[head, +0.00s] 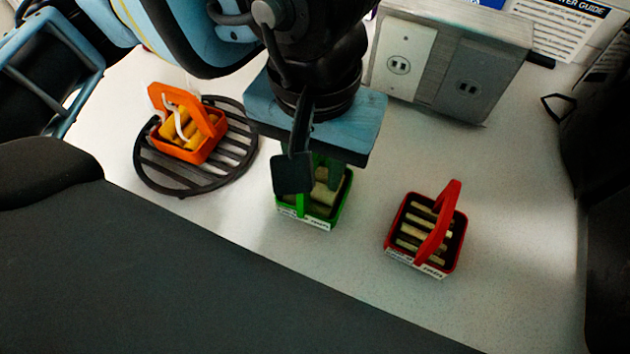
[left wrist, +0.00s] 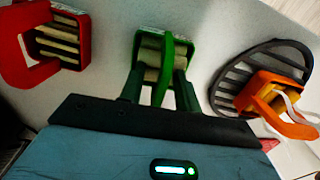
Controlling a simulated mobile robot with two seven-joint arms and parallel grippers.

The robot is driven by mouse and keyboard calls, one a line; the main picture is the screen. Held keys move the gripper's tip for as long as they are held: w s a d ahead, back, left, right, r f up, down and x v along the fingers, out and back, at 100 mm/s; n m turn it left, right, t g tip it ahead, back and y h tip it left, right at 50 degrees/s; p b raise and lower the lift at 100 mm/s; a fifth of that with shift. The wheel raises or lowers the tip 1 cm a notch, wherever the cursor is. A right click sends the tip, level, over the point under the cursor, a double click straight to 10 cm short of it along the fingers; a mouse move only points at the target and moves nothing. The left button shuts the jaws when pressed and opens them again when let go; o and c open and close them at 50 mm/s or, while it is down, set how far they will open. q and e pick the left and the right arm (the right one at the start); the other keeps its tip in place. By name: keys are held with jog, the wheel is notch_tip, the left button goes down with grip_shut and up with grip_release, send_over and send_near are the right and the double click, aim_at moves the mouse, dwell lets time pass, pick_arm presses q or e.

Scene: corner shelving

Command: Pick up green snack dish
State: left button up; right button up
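The green snack dish (head: 310,212) stands on the light countertop with pale snack pieces inside. Its upright handle (left wrist: 165,68) shows in the left wrist view. My left gripper (head: 318,170) reaches down from above over the dish and hides part of it in the head view. In the left wrist view, the two dark green fingers of my left gripper (left wrist: 158,88) are apart, one on each side of the handle, with gaps visible beside it. My right gripper is not visible.
A red dish (head: 458,235) stands to the right on bare counter (head: 510,240). An orange dish (head: 188,151) sits on a round black slatted trivet (head: 155,180) to the left. A grey outlet box (head: 448,62) stands behind. Clear counter lies between the dishes.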

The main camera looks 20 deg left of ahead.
pick_arm(q)
grip_shut()
jog(key=shift+r, duration=0.1)
dwell(1.2)
